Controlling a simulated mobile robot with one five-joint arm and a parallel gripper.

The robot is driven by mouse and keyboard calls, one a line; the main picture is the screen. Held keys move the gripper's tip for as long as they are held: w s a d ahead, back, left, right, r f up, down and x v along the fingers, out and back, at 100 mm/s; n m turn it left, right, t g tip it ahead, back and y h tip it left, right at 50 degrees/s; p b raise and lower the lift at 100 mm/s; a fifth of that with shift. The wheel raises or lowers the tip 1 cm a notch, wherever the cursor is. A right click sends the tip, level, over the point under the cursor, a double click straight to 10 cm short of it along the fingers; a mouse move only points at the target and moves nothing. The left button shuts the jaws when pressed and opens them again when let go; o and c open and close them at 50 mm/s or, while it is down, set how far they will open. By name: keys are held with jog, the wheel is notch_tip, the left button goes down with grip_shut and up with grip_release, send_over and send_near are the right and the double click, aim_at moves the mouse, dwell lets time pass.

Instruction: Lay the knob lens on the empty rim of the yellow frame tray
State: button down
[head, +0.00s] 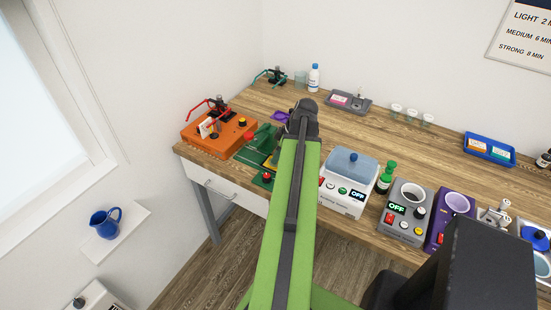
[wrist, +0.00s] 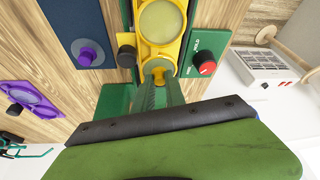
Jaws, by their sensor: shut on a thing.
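The yellow frame tray (wrist: 182,47) lies at the top middle of the wrist view. A large round rim there frames a pale olive face (wrist: 160,22); I cannot tell whether that is a lens or what lies under the rim. My gripper (wrist: 158,84) is at the tray's near end, its green ribbed fingers shut. In the head view my arm hides the gripper, and only a bit of yellow tray (head: 270,161) shows.
A black knob (wrist: 126,56) and a blue plate with a purple knob (wrist: 86,57) are left. An orange box (head: 207,140) and a white machine (head: 344,197) flank the arm.

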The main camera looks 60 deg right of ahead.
jog(key=shift+f, duration=0.15)
jog(key=c, duration=1.3)
grip_release()
jog(key=o, duration=0.3)
notch_tip(320, 180, up, 6)
jog(key=p, duration=0.6)
